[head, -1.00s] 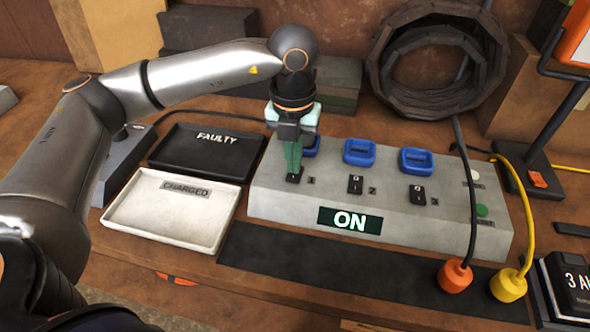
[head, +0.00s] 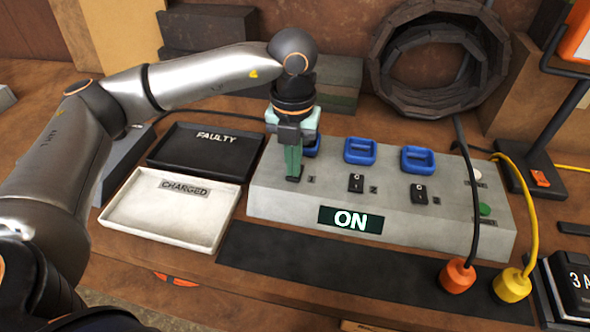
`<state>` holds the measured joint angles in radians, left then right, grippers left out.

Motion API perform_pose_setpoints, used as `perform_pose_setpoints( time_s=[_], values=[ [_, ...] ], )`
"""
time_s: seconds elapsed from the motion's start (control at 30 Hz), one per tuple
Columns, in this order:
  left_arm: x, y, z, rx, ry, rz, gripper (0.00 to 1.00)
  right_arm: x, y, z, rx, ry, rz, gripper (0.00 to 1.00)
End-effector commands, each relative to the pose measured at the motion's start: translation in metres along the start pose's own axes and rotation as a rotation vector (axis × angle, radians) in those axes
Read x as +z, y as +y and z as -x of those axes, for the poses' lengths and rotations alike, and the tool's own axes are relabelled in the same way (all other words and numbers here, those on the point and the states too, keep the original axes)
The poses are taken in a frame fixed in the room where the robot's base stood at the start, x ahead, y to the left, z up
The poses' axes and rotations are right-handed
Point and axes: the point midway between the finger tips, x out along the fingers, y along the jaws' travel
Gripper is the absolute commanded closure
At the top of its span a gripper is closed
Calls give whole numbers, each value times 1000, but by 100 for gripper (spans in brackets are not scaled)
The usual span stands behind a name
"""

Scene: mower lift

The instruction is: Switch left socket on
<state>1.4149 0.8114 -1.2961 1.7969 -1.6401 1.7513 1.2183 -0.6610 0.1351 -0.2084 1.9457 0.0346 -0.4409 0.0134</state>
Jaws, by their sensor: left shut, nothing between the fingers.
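A grey socket box (head: 270,203) stands on the bench with several blue sockets and black rocker switches. The left socket (head: 312,146), marked 1, is partly hidden behind my left gripper (head: 293,177). The gripper points down, shut and empty, with its fingertips at the left switch, which they mostly hide. I cannot tell which way that switch is tipped. The middle switch (head: 356,183) and the right switch (head: 418,193) show clear. A display (head: 350,220) on the box front reads ON. My right gripper is not in view.
A black FAULTY tray (head: 203,152) and a white CHARGED tray (head: 165,221) lie left of the box. An orange plug (head: 457,276) and a yellow plug (head: 512,285) lie in front at the right. A cable coil (head: 440,60) stands behind. A dark strip in front is mostly clear.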

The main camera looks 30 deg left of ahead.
Motion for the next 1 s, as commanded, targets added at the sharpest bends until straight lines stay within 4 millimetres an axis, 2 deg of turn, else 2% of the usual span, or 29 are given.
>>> perform_pose_setpoints(
  time_s=[0.53,1.0],
  values=[
    [0,0,-5,0,0,0,100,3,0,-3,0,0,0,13],
    [0,0,31,0,-1,0,100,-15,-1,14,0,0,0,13]
  ],
)
